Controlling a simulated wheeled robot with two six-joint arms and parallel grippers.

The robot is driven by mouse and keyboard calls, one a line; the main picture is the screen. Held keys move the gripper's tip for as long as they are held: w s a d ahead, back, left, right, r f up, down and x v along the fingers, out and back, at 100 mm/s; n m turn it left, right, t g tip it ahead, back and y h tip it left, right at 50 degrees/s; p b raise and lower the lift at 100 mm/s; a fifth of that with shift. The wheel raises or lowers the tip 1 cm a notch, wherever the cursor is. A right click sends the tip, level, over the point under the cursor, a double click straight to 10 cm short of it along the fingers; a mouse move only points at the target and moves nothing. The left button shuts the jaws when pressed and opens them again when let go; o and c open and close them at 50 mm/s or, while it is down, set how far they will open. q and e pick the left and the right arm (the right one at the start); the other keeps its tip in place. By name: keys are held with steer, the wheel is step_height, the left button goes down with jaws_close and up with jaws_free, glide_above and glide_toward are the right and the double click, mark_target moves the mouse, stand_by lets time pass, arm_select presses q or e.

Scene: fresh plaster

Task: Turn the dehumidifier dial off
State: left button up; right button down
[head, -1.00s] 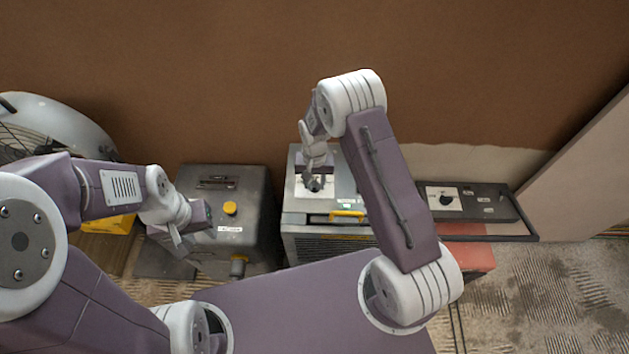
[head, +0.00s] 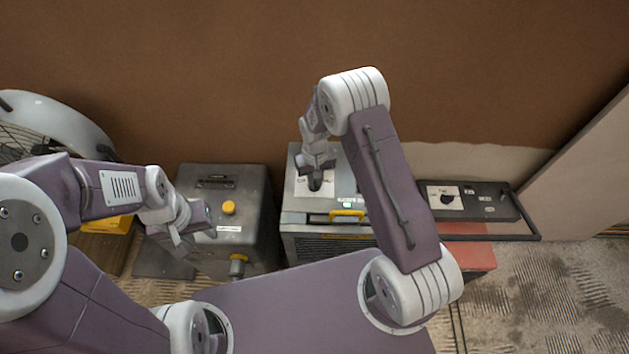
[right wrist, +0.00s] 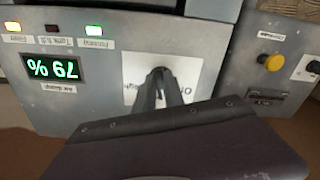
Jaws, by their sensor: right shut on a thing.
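The dehumidifier (head: 303,218) is a grey box with a yellow handle, standing against the wall in the head view. Its dial (head: 316,184) is a dark knob on a white plate on top. My right gripper (head: 318,173) is over the dial and shut on it. In the right wrist view the gripper's dark fingers (right wrist: 163,88) reach the dial on the white plate and hide most of it; its exact pointing is unclear. A green lamp and a green percent display (right wrist: 52,68) are lit, upside down. My left gripper (head: 195,224) hangs before the neighbouring grey box; its jaw opening is unclear.
The grey box (head: 250,205) with a yellow button stands left of the dehumidifier. A dark panel (head: 485,208) with another knob on a white plate lies to the right. A fan (head: 65,115) stands far left. The patterned floor is open at lower right.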

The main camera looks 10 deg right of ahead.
steer(key=n, duration=0.4)
steer(key=shift+d+b, duration=0.2)
steer(key=shift+b, duration=0.2)
steer(key=shift+w+d+r+n, duration=0.1)
steer(key=shift+n, duration=1.9)
steer(key=c, duration=1.4)
jaws_free()
steer(key=shift+c, duration=0.2)
step_height(320, 180, up, 9)
steer(key=b, duration=0.2)
steer(key=shift+d, duration=0.1)
